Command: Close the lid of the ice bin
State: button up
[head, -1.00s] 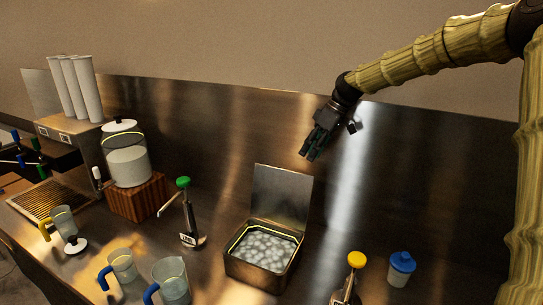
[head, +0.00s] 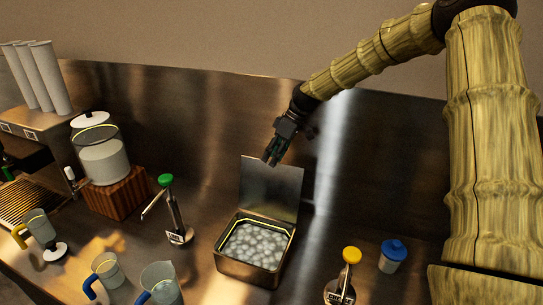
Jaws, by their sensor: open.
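The metal ice bin (head: 245,270) stands on the counter in the lower middle of the head view, full of pale ice (head: 257,243). Its hinged lid (head: 271,186) stands open, nearly upright at the bin's back edge. My gripper (head: 271,159) is open and empty, its fingers pointing down. In the picture it shows close to the lid's top edge; whether it touches the lid or is behind or in front of it, I cannot tell.
A green-topped dispenser (head: 174,212) stands left of the bin. A yellow-topped dispenser (head: 344,279) and a blue-lidded container (head: 393,256) stand to the right. Pitchers (head: 159,285) are at the lower left. A steel backsplash (head: 390,165) rises behind.

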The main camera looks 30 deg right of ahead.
jog(key=shift+s+a+p, duration=0.1)
jog(key=shift+s+p, duration=0.2)
jog(key=shift+s, duration=0.9)
jog(key=shift+w+a+f, duration=0.1)
jog(key=shift+w+f, duration=0.4)
jog(key=shift+w, duration=0.2)
jog(key=shift+w+f, duration=0.2)
jog(key=shift+w, duration=0.1)
jog(key=shift+c, duration=1.4)
jog(key=shift+s+r, duration=0.1)
jog(key=c, duration=0.4)
jog(key=shift+s+a+r, duration=0.15)
jog(key=shift+s+r, duration=0.15)
grip_shut()
jog(key=shift+w, duration=0.1)
